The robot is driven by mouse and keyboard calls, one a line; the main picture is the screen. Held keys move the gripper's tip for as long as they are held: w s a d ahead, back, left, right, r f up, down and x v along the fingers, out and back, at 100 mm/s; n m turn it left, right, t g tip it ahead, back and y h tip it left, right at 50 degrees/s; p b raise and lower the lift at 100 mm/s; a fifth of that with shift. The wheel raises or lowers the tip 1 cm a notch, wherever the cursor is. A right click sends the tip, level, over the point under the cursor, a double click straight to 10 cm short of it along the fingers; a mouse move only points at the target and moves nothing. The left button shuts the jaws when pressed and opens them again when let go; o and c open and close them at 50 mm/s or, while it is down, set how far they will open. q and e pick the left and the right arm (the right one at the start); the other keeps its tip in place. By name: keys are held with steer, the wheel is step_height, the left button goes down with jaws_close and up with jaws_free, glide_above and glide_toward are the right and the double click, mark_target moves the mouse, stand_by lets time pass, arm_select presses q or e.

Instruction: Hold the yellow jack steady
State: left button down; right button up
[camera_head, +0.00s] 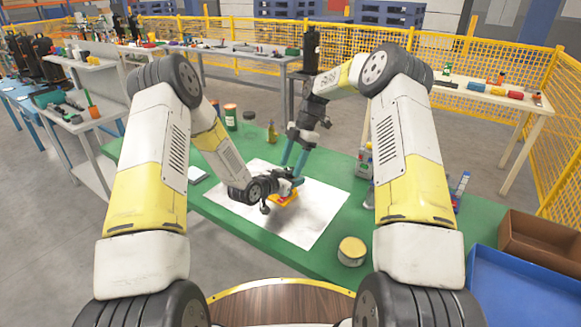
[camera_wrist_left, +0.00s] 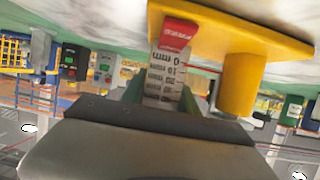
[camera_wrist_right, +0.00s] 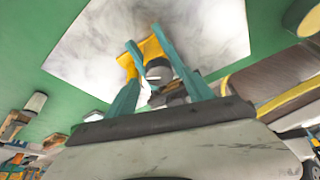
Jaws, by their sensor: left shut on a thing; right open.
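The yellow jack (camera_head: 285,199) sits on a white sheet (camera_head: 322,203) on the green table, largely hidden by my left gripper. In the left wrist view, tilted upside down, its yellow plate (camera_wrist_left: 240,35) and a yellow post (camera_wrist_left: 238,85) show. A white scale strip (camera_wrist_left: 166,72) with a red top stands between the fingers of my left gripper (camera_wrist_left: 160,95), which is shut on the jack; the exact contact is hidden. My right gripper (camera_head: 292,168) is open, its teal fingers pointing down above the jack. In the right wrist view, yellow jack parts (camera_wrist_right: 127,65) show near its fingertips.
A round yellow-topped tin (camera_head: 352,251) stands at the table's front right. A blue tray (camera_head: 510,290) and brown box (camera_head: 545,245) are at right.

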steer(key=v, duration=1)
steer(key=shift+r, duration=0.4)
steer(key=shift+w, duration=0.15)
steer(key=a+f, duration=0.1)
steer(key=f, duration=0.2)
steer(key=s+a+f+n, duration=0.1)
steer(key=f, duration=0.3)
steer(key=s+a+f+n, duration=0.1)
steer(key=f, duration=0.3)
steer(key=shift+s+a+f+h, duration=0.1)
steer(key=shift+s+a+h, duration=0.05)
steer(key=shift+a+h, duration=0.2)
steer(key=shift+g, duration=0.3)
jaws_close()
steer(key=shift+d+m+t, duration=0.1)
steer(key=shift+m+t, duration=0.5)
steer(key=shift+m, duration=1)
